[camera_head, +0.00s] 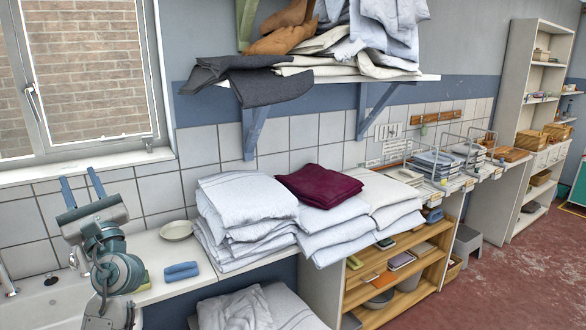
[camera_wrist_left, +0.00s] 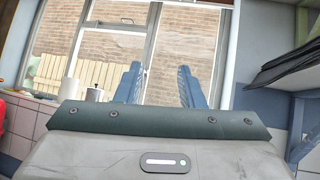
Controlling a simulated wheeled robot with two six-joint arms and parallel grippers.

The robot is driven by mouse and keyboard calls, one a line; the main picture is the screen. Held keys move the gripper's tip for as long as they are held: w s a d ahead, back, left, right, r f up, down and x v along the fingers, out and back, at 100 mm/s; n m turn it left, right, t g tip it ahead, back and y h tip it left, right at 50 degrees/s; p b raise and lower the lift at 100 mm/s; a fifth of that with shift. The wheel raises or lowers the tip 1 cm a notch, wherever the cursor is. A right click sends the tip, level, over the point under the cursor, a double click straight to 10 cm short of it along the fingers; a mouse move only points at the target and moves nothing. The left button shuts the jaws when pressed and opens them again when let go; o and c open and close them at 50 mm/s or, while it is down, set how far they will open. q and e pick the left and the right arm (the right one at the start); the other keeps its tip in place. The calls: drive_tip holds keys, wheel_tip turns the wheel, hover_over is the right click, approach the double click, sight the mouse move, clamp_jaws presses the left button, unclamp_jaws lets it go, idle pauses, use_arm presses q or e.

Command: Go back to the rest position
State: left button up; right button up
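My left gripper (camera_head: 82,189) is raised at the left of the head view, in front of the tiled wall below the window. Its two blue fingers point up and stand apart, with nothing between them. In the left wrist view the fingers (camera_wrist_left: 158,88) are also spread and empty, with the window (camera_wrist_left: 165,45) behind them. My right gripper is in neither view.
A white counter (camera_head: 150,262) holds a bowl (camera_head: 176,230), a blue folded cloth (camera_head: 181,271) and stacks of white linen (camera_head: 248,199). A dark red cloth (camera_head: 318,185) lies on one stack. A loaded wall shelf (camera_head: 330,78) hangs above. Red floor (camera_head: 500,272) is open at right.

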use_arm(q)
drive_tip(key=w+f+h, duration=0.3)
drive_tip(key=f, duration=0.6)
drive_tip(key=w+f+h, duration=0.3)
drive_tip(key=f, duration=0.6)
drive_tip(key=w+f+h, duration=0.3)
drive_tip(key=w+f, duration=0.1)
drive_tip(key=f, duration=0.5)
drive_tip(key=s+d+f+n+g+h, duration=0.1)
drive_tip(key=s+f+n+g+h, duration=0.25)
drive_tip(key=f, duration=1.25)
drive_tip(key=s+d+f+n+g+h, duration=0.1)
drive_tip(key=s+f+n+g+h, duration=0.2)
drive_tip(key=f, duration=1.3)
drive_tip(key=s+d+f+n+g+h, duration=0.3)
drive_tip(key=s+f+n, duration=0.5)
drive_tip(key=s+f, duration=1.55)
drive_tip(key=s+d+f+n+g, duration=0.1)
drive_tip(key=s+f, duration=0.4)
drive_tip(key=s, duration=0.6)
drive_tip(key=s+d+f+n+g, duration=0.2)
drive_tip(key=s+f+n+g, duration=0.1)
drive_tip(key=s, duration=0.7)
drive_tip(key=s+d+f+n+g, duration=0.2)
drive_tip(key=s+f+n, duration=0.3)
drive_tip(key=s, duration=0.6)
drive_tip(key=shift+s+d+f+n, duration=0.2)
drive_tip(key=shift+s+f+n, duration=0.15)
drive_tip(key=shift+f, duration=0.5)
